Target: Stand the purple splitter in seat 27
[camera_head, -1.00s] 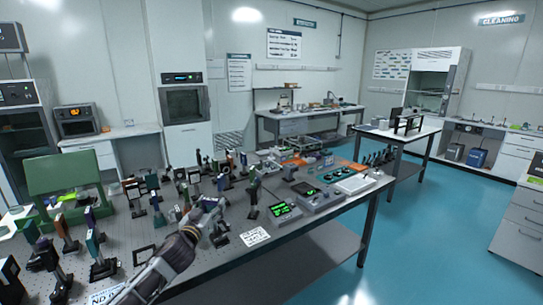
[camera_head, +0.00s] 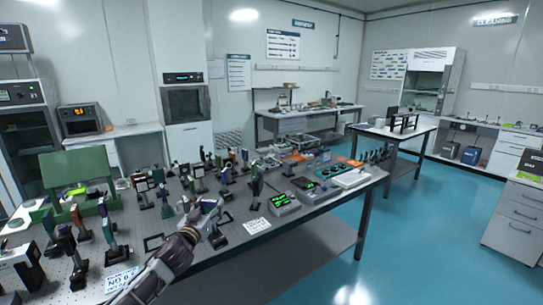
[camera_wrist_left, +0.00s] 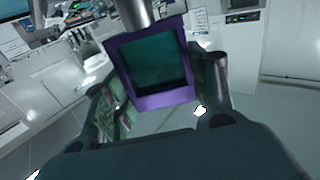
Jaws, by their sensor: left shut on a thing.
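The purple splitter shows in the left wrist view as a square purple frame (camera_wrist_left: 166,99) around dark teal glass, tilted a little, with a grey metal post at its upper edge. My left gripper (camera_wrist_left: 157,82) is shut on it, one finger at each side. In the head view my left gripper (camera_head: 203,212) is above the near part of the perforated optical table (camera_head: 210,262); the splitter is small and hard to make out there. Seat 27 cannot be picked out, as no seat number is readable. My right gripper is not in view.
Several post-mounted optics crowd the table, including a green one (camera_head: 109,230) at the left and a dark green one (camera_head: 256,181) right of the gripper. A green case (camera_head: 75,170) stands at the left. Grey instruments with green displays (camera_head: 284,201) sit at the right.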

